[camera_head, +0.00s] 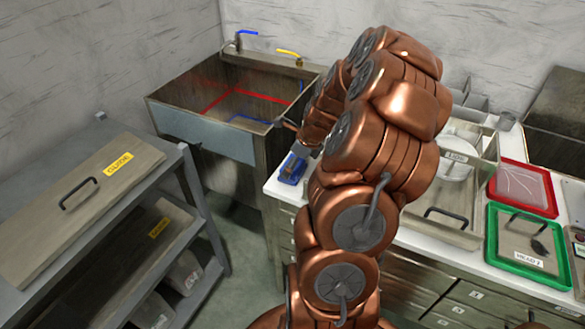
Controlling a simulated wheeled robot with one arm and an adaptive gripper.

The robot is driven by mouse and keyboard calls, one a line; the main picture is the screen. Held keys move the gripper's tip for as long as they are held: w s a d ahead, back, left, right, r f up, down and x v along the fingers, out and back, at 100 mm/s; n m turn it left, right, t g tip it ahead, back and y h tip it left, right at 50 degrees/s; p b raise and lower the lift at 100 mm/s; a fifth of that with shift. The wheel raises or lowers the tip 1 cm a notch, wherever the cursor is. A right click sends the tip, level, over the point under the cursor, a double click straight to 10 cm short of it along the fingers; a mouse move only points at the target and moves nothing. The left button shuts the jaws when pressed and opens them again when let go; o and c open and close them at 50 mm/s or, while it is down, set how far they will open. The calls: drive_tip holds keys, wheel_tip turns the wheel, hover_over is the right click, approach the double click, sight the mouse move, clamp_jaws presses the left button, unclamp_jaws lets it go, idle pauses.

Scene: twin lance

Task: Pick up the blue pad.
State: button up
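A small blue pad (289,172) lies near the left end of the white counter, close to the sink. Something dark or grey covers part of its top, and I cannot tell whether that is a fingertip. My copper-coloured arm comes up from the bottom of the head view and bends over the counter. My gripper (299,155) is at the arm's far end, right above or at the pad. Most of it is hidden behind or merged with my arm, so I cannot tell whether its fingers touch the pad or how far apart they are.
A deep metal sink (168,125) with blue and yellow taps stands left of the counter (408,238). A red tray (552,192) and a green tray (489,240) lie on the right. A grey shelf rack (205,222) stands at the left. Floor shows between rack and counter.

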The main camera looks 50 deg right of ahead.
drive_tip(key=shift+c, duration=0.3)
drive_tip(key=c, duration=0.9)
drive_tip(key=shift+o, duration=0.2)
wheel_tip(320, 180, up, 10)
drive_tip(key=shift+r+b, duration=0.1)
drive_tip(key=shift+b, duration=0.85)
